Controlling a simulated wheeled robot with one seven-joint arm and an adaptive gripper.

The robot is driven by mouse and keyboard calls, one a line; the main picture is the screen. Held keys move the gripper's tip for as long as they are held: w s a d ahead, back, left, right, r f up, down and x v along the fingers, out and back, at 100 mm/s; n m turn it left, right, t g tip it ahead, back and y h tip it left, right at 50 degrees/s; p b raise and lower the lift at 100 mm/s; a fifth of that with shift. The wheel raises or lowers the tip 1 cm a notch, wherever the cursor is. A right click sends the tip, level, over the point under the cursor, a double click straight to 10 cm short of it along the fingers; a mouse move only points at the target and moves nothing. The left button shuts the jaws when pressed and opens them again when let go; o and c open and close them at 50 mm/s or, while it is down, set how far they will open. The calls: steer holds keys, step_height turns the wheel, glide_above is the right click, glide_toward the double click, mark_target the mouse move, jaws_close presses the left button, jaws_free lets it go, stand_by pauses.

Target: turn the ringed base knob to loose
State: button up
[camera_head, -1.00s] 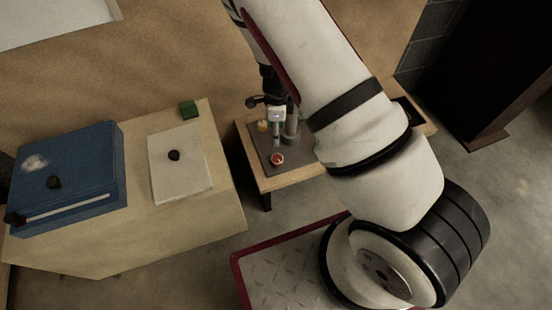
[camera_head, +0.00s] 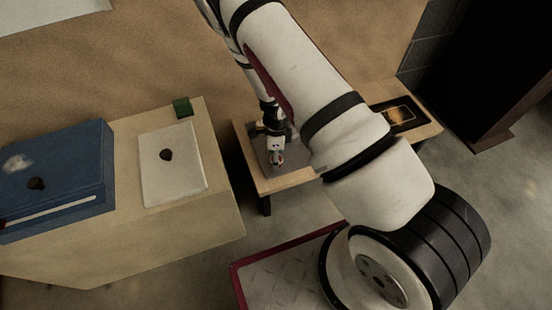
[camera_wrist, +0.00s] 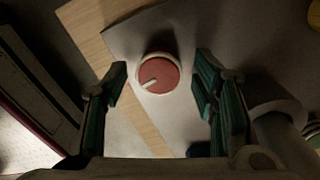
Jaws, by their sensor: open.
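The ringed base knob (camera_wrist: 158,74) is a round red cap with a pale ring. Its white pointer mark points to the lower left in the wrist view. It sits on a grey plate (camera_wrist: 190,125), near the plate's edge. My gripper (camera_wrist: 160,68) is open, with its dark green finger pads on the left and right of the knob. Gaps show on both sides, so neither finger appears to touch it. I cannot tell whether the fingertips are down at knob height. In the head view my gripper (camera_head: 277,157) is over the plate and mostly hides the knob.
A grey cylinder (camera_wrist: 278,115) stands close to the right finger. The plate lies on a low wooden table (camera_head: 290,180) with a dark framed item (camera_head: 398,114) at its right. Left is a counter with a blue box (camera_head: 60,175), white panel (camera_head: 172,170) and green block (camera_head: 182,107).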

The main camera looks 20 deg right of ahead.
steer(key=shift+f, duration=0.25)
steer(key=c, duration=1.2)
steer(key=shift+o, duration=0.2)
